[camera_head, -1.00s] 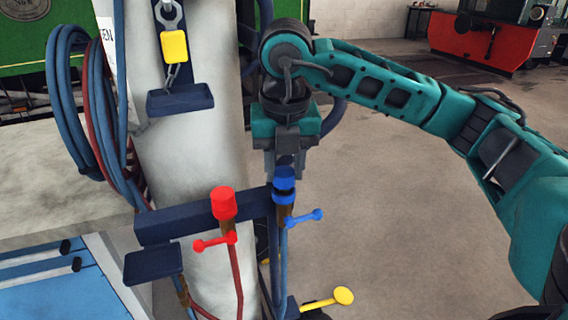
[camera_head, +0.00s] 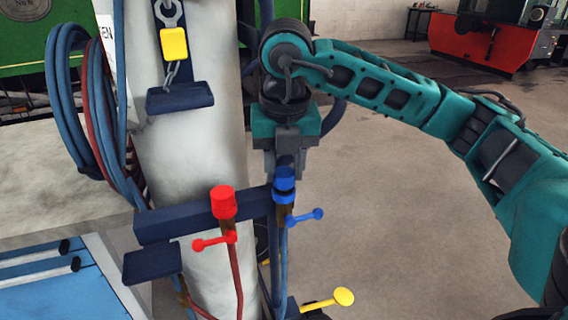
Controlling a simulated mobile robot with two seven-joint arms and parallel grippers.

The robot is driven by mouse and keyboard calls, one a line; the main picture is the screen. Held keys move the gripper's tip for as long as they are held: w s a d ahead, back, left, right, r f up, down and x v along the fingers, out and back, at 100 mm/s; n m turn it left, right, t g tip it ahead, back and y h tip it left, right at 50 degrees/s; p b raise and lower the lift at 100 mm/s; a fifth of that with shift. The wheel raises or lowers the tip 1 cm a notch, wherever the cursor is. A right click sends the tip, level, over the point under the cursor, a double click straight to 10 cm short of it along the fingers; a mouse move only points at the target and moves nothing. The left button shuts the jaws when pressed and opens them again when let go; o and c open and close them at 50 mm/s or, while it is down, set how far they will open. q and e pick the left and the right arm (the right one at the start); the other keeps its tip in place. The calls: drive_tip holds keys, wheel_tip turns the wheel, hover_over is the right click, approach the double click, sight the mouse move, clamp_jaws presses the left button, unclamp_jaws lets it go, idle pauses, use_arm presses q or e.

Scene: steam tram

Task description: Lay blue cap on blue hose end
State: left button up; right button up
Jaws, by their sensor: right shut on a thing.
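The blue cap (camera_head: 284,173) sits at the top of the blue hose end (camera_head: 283,196), in front of the dark blue bracket bar. My right gripper (camera_head: 285,160) points down and is shut on the blue cap from above. The cap looks upright and in line with the hose end; I cannot tell whether it is fully seated. A blue valve lever (camera_head: 305,216) sticks out to the right below it. My left gripper is not in view.
A red cap (camera_head: 222,202) tops the red hose end just left, with a red lever (camera_head: 212,242) below. A yellow lever (camera_head: 330,301) is lower right. The dark blue bar (camera_head: 175,225) crosses the pale column (camera_head: 200,150). Floor to the right is clear.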

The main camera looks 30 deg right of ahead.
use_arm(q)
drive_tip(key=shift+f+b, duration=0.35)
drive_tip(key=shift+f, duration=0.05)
use_arm(e)
drive_tip(key=shift+f, duration=0.45)
drive_tip(key=o, duration=1.1)
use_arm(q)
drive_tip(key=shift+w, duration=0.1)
use_arm(e)
drive_tip(key=shift+r, duration=0.1)
drive_tip(key=shift+r+p, duration=0.75)
drive_tip(key=shift+r, duration=0.15)
drive_tip(key=shift+r+p, duration=0.95)
drive_tip(key=shift+r, duration=0.35)
drive_tip(key=shift+r+p, duration=1.4)
drive_tip(key=shift+r, duration=0.6)
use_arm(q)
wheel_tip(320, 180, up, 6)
